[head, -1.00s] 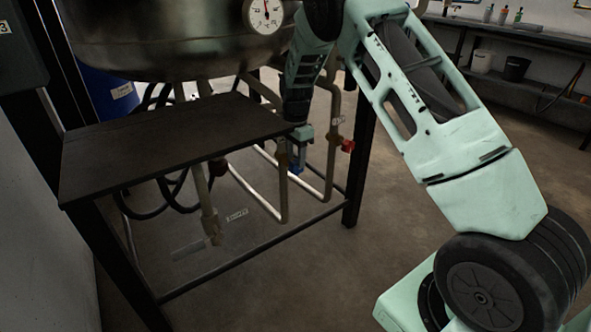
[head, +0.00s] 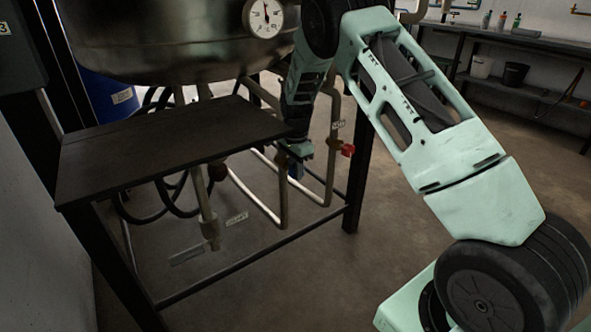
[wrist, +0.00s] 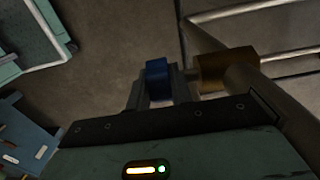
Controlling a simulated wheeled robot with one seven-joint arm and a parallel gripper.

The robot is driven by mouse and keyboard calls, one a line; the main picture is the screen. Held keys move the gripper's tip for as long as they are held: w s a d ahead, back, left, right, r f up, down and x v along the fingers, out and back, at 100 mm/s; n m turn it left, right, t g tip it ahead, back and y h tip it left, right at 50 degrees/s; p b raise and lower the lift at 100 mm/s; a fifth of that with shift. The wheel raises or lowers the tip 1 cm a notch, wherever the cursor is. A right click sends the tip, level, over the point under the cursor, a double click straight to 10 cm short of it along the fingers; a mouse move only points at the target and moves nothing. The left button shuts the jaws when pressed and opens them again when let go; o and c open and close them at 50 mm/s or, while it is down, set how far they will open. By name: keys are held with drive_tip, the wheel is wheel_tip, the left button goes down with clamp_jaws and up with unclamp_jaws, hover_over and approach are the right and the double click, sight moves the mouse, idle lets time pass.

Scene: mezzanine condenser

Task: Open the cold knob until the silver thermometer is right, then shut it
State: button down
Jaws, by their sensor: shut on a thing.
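The blue cold knob (wrist: 157,78) sits between the fingers of my gripper (wrist: 160,88) in the wrist view, next to a brass valve body (wrist: 226,69). In the head view my gripper (head: 296,160) is below the tank, past the black shelf's right corner. Only a little of the blue knob (head: 296,171) shows there. My gripper is shut on this knob. The silver-rimmed round dial thermometer (head: 264,17) is on the tank front. Its dark needle points roughly upward; the exact reading is too small to tell.
A red knob (head: 348,150) is on a pipe just right of my gripper. The black shelf (head: 165,150) lies to the left. Pipes and a table leg (head: 357,180) stand close by. Open floor lies in front.

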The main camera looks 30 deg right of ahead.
drive_tip(key=shift+r+y+p, duration=0.1)
drive_tip(key=shift+y+p, duration=0.2)
drive_tip(key=y+p, duration=0.2)
drive_tip(key=shift+d+r+y+p, duration=0.15)
drive_tip(key=shift+d+y+p, duration=0.15)
drive_tip(key=shift+p, duration=0.1)
drive_tip(key=y+p, duration=0.2)
drive_tip(key=y, duration=0.1)
drive_tip(key=shift+d+f+y, duration=0.1)
drive_tip(key=shift+f+y, duration=0.1)
drive_tip(key=shift+y, duration=0.1)
drive_tip(key=y, duration=0.2)
drive_tip(key=y+b, duration=0.1)
drive_tip(key=y, duration=0.1)
drive_tip(key=shift+d+f, duration=0.15)
drive_tip(key=shift+f, duration=0.15)
drive_tip(key=shift+y+b, duration=1.1)
drive_tip(key=shift+y, duration=0.3)
drive_tip(key=shift+r, duration=0.1)
drive_tip(key=c, duration=1.2)
unclamp_jaws()
drive_tip(key=shift+c, duration=0.2)
